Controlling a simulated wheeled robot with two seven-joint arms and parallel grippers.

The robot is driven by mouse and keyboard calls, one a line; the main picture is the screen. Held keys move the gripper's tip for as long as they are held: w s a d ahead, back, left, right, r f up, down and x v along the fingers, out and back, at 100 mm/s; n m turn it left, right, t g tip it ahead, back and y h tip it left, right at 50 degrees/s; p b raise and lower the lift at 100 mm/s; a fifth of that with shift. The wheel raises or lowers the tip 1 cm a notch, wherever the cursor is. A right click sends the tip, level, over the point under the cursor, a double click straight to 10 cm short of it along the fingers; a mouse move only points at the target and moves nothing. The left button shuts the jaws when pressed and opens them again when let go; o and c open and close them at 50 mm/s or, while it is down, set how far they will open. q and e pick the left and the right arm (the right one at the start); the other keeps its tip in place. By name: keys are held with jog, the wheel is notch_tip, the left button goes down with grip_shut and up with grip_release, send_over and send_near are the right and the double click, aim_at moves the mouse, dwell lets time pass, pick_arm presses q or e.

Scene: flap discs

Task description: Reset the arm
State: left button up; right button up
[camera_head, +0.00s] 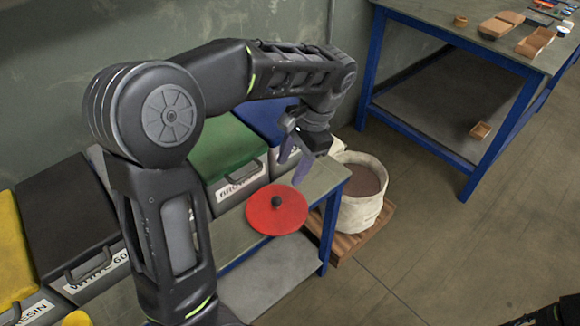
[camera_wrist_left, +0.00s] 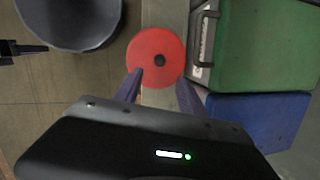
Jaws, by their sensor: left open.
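My left arm comes in from the left in the head view. My left gripper (camera_head: 294,161) hangs from it above the near table's right end, with its purple fingers apart and nothing between them. A red disc (camera_head: 277,210) with a dark centre lies at the table's right end, just below the fingers in the head view. In the left wrist view, the red disc (camera_wrist_left: 157,57) shows beyond the open fingertips of the left gripper (camera_wrist_left: 157,82).
Lidded bins, yellow, dark, green (camera_head: 222,150) and blue (camera_head: 262,117), line the wall side of the near table (camera_head: 325,180). A pale bucket (camera_head: 362,205) stands on a wooden pallet (camera_head: 350,242). A blue-legged bench (camera_head: 440,22) is at the right. The floor between is clear.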

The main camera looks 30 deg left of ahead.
dwell(0.7)
pick_arm(q)
jog(key=w+d+f+t+h, duration=0.35)
jog(key=w+d+f, duration=0.3)
jog(key=d, duration=0.25)
jog(key=d+f+n+t+h, duration=0.2)
jog(key=d+f, duration=0.5)
jog(key=f, duration=0.2)
jog(key=s+d+f+n+g, duration=0.1)
jog(key=s+d+f+n, duration=0.1)
jog(key=s+f, duration=0.7)
jog(key=s+d+f+n+g+h+p, duration=0.1)
jog(key=s+d+f+n+g, duration=0.1)
jog(key=s+f, duration=0.7)
jog(key=s+d+n, duration=0.1)
jog(key=s+d, duration=0.1)
jog(key=s, duration=0.3)
jog(key=shift+f, duration=0.15)
jog(key=shift+c, duration=0.3)
